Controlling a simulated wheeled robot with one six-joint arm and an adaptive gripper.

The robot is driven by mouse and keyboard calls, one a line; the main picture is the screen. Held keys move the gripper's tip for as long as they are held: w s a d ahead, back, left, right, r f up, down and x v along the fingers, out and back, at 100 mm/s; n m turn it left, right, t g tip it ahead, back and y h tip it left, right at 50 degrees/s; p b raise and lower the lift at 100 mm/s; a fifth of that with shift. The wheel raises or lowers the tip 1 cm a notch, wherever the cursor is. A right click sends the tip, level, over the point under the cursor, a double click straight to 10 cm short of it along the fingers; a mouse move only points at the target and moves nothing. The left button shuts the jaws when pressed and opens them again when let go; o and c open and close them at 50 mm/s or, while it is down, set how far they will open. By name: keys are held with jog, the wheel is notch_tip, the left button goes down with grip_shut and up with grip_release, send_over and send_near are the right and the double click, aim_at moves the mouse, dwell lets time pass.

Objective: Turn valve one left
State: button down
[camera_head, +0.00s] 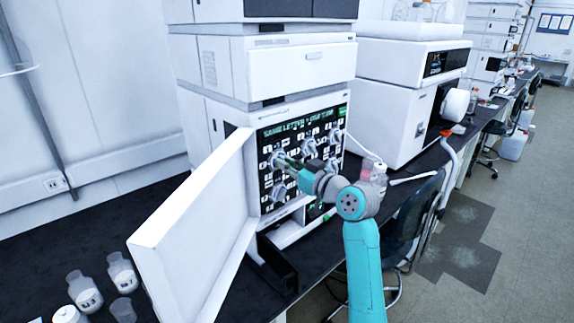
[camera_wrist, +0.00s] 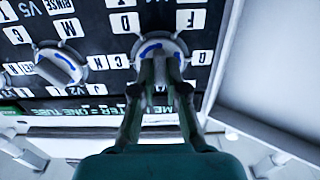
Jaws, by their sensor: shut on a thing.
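The black valve panel (camera_head: 266,190) is on the front of a white stacked instrument and carries several round valve knobs among white letter tags. My gripper (camera_head: 284,161) reaches in from the right and is shut on the upper-left knob, valve one by its place. The wrist view, upside down, shows my gripper's fingertips (camera_wrist: 164,62) closed on this valve one knob (camera_wrist: 155,46), a grey dial with a blue curved mark.
An open white door (camera_head: 195,225) swings out left of the panel. A black open box (camera_head: 275,262) is below the panel. Bottles (camera_head: 84,290) stand on the dark bench at lower left. Another white instrument (camera_head: 400,100) is to the right.

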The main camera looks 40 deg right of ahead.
jog(key=n, duration=0.6)
dwell(0.6)
jog(key=c, duration=1.2)
grip_release()
jog(key=s, duration=1.2)
jog(key=shift+d, duration=0.15)
